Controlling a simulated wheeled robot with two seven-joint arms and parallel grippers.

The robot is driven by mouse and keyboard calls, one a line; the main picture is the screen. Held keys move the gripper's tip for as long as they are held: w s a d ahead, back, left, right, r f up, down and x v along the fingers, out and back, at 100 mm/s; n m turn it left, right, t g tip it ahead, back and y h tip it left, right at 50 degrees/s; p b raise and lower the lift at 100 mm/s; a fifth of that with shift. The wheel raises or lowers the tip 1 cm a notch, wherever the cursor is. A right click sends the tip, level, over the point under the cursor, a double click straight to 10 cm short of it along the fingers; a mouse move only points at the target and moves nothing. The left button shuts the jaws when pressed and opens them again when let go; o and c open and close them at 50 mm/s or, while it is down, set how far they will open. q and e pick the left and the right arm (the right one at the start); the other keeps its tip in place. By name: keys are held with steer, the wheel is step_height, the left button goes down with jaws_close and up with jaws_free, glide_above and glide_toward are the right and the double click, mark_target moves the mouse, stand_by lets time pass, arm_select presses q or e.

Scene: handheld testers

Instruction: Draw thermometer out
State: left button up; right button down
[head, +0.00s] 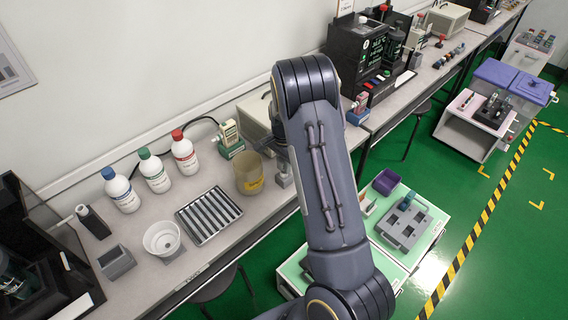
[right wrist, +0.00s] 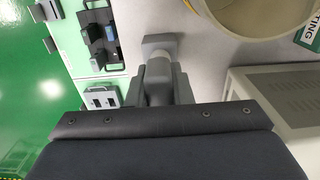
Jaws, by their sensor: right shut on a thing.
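My right arm reaches from the bottom of the head view over the bench. Its gripper (head: 281,160) is largely hidden behind the arm there. I cannot tell whether the held piece is the thermometer. A green-and-cream handheld tester (head: 229,133) stands in a green holder against the wall. My left gripper is out of view.
A tan tub (head: 249,178) stands close left of the gripper; its rim (right wrist: 230,32) shows in the wrist view. A pale box (head: 252,112) is behind. A ribbed tray (head: 208,215) and several bottles (head: 154,171) are left. A red-topped tester (head: 360,103) is right.

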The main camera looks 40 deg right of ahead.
steer(key=shift+r, duration=0.15)
steer(key=shift+r+p, duration=2.1)
steer(key=shift+r, duration=0.65)
